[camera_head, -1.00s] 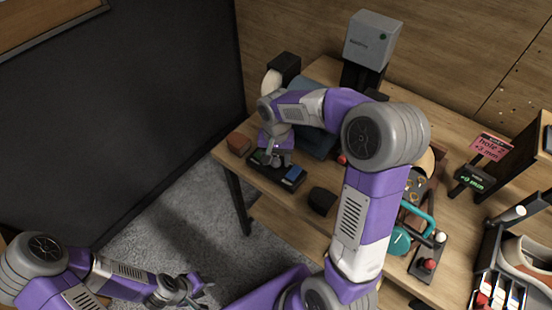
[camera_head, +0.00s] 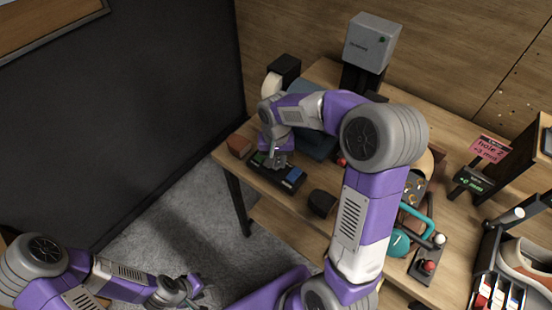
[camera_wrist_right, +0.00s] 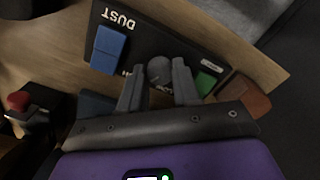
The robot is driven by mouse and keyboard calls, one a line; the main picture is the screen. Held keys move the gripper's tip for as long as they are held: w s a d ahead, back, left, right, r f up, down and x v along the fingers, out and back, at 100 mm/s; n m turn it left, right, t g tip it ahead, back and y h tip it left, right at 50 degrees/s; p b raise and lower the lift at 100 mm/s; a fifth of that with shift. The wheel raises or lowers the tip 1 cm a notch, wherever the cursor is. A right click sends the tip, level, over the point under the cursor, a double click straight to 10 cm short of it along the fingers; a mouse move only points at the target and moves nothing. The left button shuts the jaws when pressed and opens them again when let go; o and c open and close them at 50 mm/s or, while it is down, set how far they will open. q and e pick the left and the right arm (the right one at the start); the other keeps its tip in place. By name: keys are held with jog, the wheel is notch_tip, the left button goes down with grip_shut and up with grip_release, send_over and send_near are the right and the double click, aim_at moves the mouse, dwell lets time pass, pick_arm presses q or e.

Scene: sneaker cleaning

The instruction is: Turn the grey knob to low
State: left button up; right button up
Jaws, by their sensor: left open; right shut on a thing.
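The grey knob (camera_wrist_right: 159,70) is a round dark-grey piece on a black panel (camera_wrist_right: 135,44), seen in the right wrist view. My right gripper (camera_wrist_right: 158,84) is shut on it, one finger on each side. The panel carries the word DUST beside a blue block, and a green block lies on the other side of the knob. Lettering near the fingers is partly covered, so the knob's setting cannot be read. In the head view the right gripper (camera_head: 277,161) is over the panel (camera_head: 268,173), hiding the knob. My left gripper (camera_head: 196,288) is open and empty, low at the left, away from the table.
A brown block (camera_head: 239,145) sits left of the panel and a black rounded object (camera_head: 322,202) to its right. A teal-handled object (camera_head: 401,242) and a red-knobbed stick (camera_head: 429,266) stand further right. A grey box (camera_head: 371,41) stands at the back.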

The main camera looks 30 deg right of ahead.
aim_at(276, 163)
jog(key=n+p, duration=0.3)
jog(key=n, duration=0.3)
jog(key=shift+r+n, duration=0.1)
jog(key=shift+n, duration=0.3)
jog(key=n+p, duration=0.2)
jog(key=n, duration=0.3)
jog(key=shift+n, duration=0.4)
jog(key=shift+n+p, duration=0.3)
jog(key=shift+p, duration=0.05)
jog(key=o, duration=1.1)
jog(key=shift+c, duration=0.2)
notch_tip(276, 163, up, 7)
jog(key=shift+r+p, duration=0.2)
jog(key=shift+p, duration=0.6)
